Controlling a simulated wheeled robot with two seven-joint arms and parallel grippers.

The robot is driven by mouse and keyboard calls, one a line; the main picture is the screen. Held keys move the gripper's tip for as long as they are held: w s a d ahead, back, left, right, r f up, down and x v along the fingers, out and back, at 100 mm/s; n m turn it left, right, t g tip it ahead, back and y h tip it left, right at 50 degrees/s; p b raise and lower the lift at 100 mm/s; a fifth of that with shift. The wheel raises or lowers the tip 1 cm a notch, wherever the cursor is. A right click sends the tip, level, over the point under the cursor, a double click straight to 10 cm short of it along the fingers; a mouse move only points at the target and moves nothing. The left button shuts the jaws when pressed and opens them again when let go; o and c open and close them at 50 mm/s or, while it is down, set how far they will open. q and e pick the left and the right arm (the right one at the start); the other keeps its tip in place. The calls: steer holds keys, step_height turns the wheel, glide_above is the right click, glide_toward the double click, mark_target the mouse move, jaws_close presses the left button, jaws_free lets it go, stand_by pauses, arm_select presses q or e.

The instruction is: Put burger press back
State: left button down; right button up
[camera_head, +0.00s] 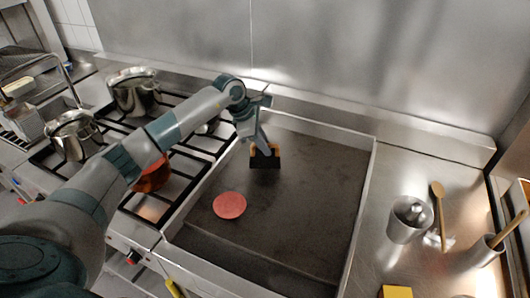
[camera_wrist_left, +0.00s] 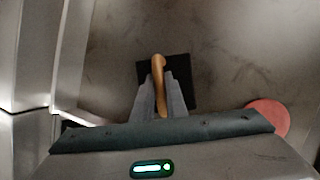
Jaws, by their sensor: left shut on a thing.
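The burger press (camera_head: 265,162) has a dark square plate and a wooden handle. It is over the back left part of the griddle (camera_head: 310,200). My left gripper (camera_head: 263,146) comes down on it from above and is shut on its handle. In the left wrist view the wooden handle (camera_wrist_left: 158,75) is between the two fingers and the dark plate (camera_wrist_left: 180,88) lies beyond them. I cannot tell whether the plate touches the griddle. A round pink patty (camera_head: 229,205) lies on the griddle, in front and to the left of the press. My right gripper is not in view.
A gas stove with steel pots (camera_head: 134,92) and a copper pan (camera_head: 152,176) stands left of the griddle. On the right counter are a metal container (camera_head: 409,219), a wooden spoon (camera_head: 439,212), a utensil holder (camera_head: 485,250) and a yellow block (camera_head: 396,291). The griddle's right side is clear.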

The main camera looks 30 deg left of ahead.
arm_select(q)
step_height(320, 180, down, 2)
steer(key=shift+f+p, duration=0.2)
steer(key=shift+p, duration=0.55)
steer(key=shift+f, duration=0.3)
steer(key=shift+f, duration=0.15)
steer(key=c, duration=1.8)
jaws_free()
steer(key=shift+o, duration=0.2)
steer(key=shift+s, duration=0.1)
